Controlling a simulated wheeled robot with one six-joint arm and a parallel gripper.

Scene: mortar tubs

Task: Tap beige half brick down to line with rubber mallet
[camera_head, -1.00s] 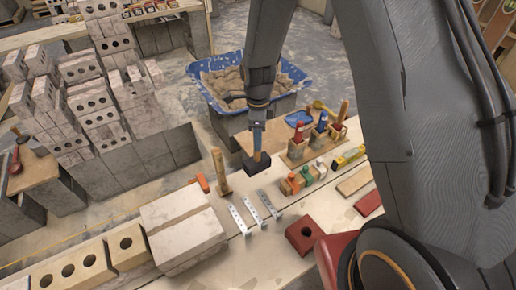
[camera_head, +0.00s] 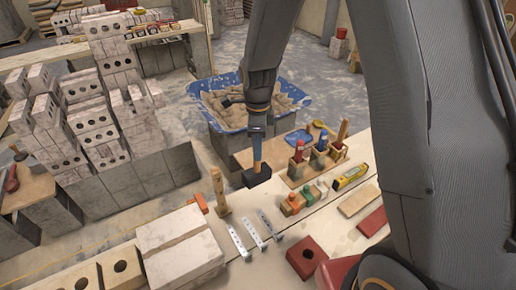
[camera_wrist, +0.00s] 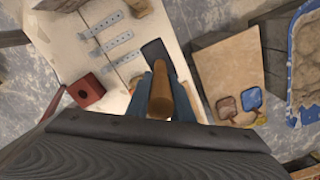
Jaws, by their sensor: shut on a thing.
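My gripper (camera_head: 257,132) is shut on the wooden handle of the rubber mallet (camera_head: 257,177). The mallet hangs with its black head down, above the bench near the metal brackets. In the wrist view the handle (camera_wrist: 162,98) stands between my two blue fingers, with the dark head (camera_wrist: 155,50) beyond. A beige half brick (camera_head: 121,267) with one hole shows at the lower left of the head view, beside a longer beige brick (camera_head: 82,282) cut by the frame edge. My gripper is well to the right of it. The half brick is not visible in the wrist view.
Large pale blocks (camera_head: 180,247) stand between the half brick and the mallet. Metal brackets (camera_head: 256,232), a wooden post (camera_head: 220,190) and a red brick (camera_head: 306,258) are on the bench. A blue mortar tub (camera_head: 250,100) is behind. A tool holder (camera_head: 318,163) stands right.

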